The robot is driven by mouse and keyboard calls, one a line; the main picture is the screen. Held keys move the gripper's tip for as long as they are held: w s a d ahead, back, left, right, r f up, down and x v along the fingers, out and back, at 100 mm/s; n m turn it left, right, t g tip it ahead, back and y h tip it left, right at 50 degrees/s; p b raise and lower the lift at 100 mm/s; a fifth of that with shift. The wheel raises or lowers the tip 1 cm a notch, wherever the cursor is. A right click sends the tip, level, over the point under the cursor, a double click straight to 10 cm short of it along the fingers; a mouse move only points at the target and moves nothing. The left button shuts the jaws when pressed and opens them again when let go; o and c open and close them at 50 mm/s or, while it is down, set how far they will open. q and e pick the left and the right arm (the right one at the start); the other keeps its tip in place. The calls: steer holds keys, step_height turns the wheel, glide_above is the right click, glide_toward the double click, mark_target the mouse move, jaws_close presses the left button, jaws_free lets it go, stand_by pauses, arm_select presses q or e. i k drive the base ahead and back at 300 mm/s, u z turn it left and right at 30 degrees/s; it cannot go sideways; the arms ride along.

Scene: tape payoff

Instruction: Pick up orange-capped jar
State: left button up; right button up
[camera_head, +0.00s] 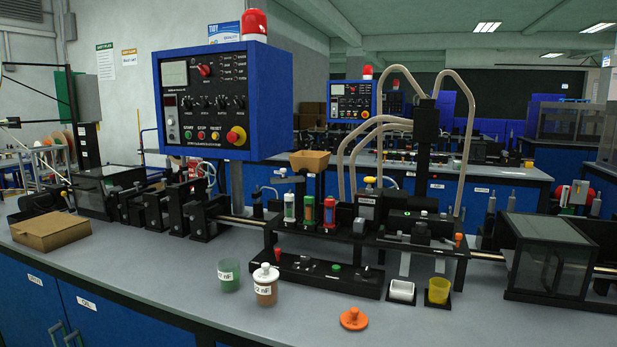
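No jar with an orange cap on it is clearly visible. An orange cap-like piece with a knob (354,319) lies alone on the grey bench, near its front edge. To its left stands a clear jar with a white knobbed cap (265,285), brownish-orange contents and a label ending in "nF". Beside it, farther left, stands an uncapped green jar (229,275) with a similar label. Both jars are upright. Neither of my grippers is in view.
Behind the jars is a black fixture (330,275) with small knobs. A white container (402,291) and a yellow cup (438,290) stand right of it. A cardboard box (50,231) sits at left. The bench front (165,262) left of the jars is clear.

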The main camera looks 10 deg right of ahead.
mark_target(229, 276)
steer(key=u, duration=1.65)
steer(key=i, duration=1.95)
steer(key=z, duration=2.55)
